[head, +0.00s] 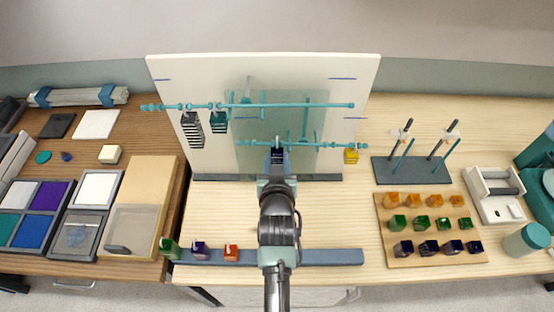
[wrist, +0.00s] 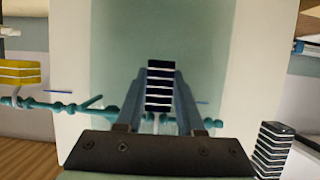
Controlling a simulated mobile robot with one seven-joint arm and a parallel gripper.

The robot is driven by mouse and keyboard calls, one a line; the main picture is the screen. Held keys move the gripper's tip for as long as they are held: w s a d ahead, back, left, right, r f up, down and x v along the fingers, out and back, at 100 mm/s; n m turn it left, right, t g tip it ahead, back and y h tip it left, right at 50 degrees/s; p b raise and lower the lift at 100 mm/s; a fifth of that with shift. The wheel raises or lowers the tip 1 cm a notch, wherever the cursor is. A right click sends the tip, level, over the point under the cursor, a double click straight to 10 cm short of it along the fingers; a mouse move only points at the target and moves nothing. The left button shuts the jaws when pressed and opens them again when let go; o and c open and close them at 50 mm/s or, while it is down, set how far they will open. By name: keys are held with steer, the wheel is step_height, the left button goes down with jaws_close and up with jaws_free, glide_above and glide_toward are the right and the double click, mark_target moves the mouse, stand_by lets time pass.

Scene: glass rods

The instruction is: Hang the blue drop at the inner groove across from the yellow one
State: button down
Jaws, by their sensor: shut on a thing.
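My gripper (head: 277,165) is in front of the white board and shut on a dark blue drop (head: 277,155). In the wrist view the held drop (wrist: 158,85) is dark with pale stripes and sits between the fingers. The yellow drop (head: 351,156) hangs near the right end of the lower teal rod (head: 320,144); it also shows at the left edge of the wrist view (wrist: 20,73). The held drop is close to the left part of this rod. I cannot tell whether it touches it. The groove there is hidden.
An upper teal rod (head: 290,105) crosses above, bearing a black-and-white striped drop (head: 193,130) and a teal-dark drop (head: 220,121) at left. A blue-grey rail (head: 330,257) with several small drops lies in front. A rod stand (head: 411,171) and block tray (head: 388,239) stand right.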

steer(key=shift+f, duration=0.2)
steer(key=shift+f+b, duration=0.35)
steer(key=shift+b, duration=0.15)
